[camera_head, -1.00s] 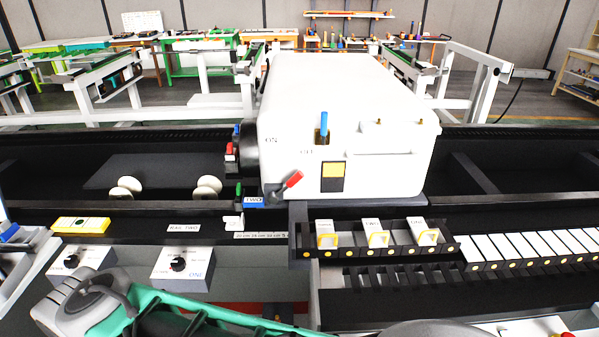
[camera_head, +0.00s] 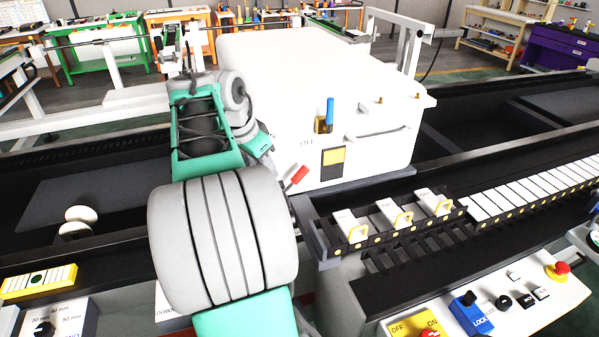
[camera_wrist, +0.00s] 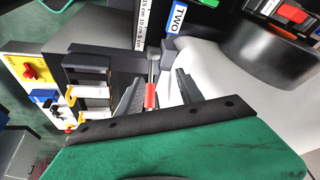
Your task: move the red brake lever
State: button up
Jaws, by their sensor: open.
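The red brake lever (camera_head: 296,179) juts from the lower front left corner of the white machine, its red grip tilted up to the right. It also shows in the wrist view (camera_wrist: 151,96), with a grey shaft and red grip. In that view my gripper (camera_wrist: 156,90) is open, with one dark finger on each side of the lever. Whether either finger touches it, I cannot tell. In the head view my arm hides the gripper's fingers.
The white machine (camera_head: 310,90) stands close beside the lever, with a blue-handled lever (camera_head: 329,112) on its front. A black rack with white blocks (camera_head: 388,212) lies to the right. A control panel (camera_head: 500,305) is at the lower right.

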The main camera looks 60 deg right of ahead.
aim_at(299, 171)
jog(key=s+d+m+g, duration=0.1)
jog(key=s+d+m, duration=0.3)
jog(key=s+d, duration=0.15)
jog(key=x, duration=0.7)
grip_shut()
dwell(0.9)
